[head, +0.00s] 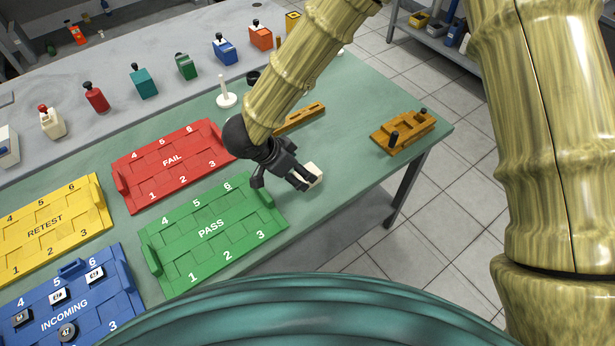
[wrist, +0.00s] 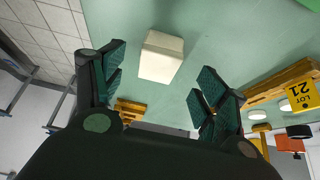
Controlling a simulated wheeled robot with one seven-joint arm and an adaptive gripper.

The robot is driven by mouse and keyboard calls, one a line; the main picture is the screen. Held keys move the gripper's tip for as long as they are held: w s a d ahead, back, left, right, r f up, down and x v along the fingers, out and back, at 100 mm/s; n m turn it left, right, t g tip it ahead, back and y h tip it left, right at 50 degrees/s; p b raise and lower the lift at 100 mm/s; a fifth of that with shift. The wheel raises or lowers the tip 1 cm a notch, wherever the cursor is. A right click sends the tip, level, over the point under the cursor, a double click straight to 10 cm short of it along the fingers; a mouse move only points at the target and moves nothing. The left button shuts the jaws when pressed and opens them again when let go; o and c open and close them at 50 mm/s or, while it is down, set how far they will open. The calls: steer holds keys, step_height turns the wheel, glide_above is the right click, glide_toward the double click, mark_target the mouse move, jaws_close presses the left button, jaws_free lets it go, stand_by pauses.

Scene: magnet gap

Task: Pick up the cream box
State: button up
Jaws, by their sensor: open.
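The cream box (head: 314,174) is a small pale block on the green table top, right of the green PASS tray. In the wrist view the cream box (wrist: 161,57) lies ahead of my fingertips, between the lines of the two fingers and a little left of centre. My gripper (head: 289,178) is right over the box in the head view and hides part of it. In the wrist view my gripper (wrist: 160,62) is open, with its fingers spread wide and nothing held between them. I cannot tell exactly how high the fingertips are above the table.
The green PASS tray (head: 205,262) is close on the left, with the red FAIL tray (head: 140,184) behind it. A wooden fixture (head: 405,132) stands at the table's right corner. A yellow-orange LOT 21 piece (wrist: 300,92) is at the right. The table edge runs close by.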

steer(key=shift+d+f, duration=0.15)
steer(key=shift+d, duration=0.15)
steer(key=p+x, duration=0.1)
steer(key=x, duration=0.4)
steer(key=shift+w, duration=0.15)
steer(key=c, duration=1.1)
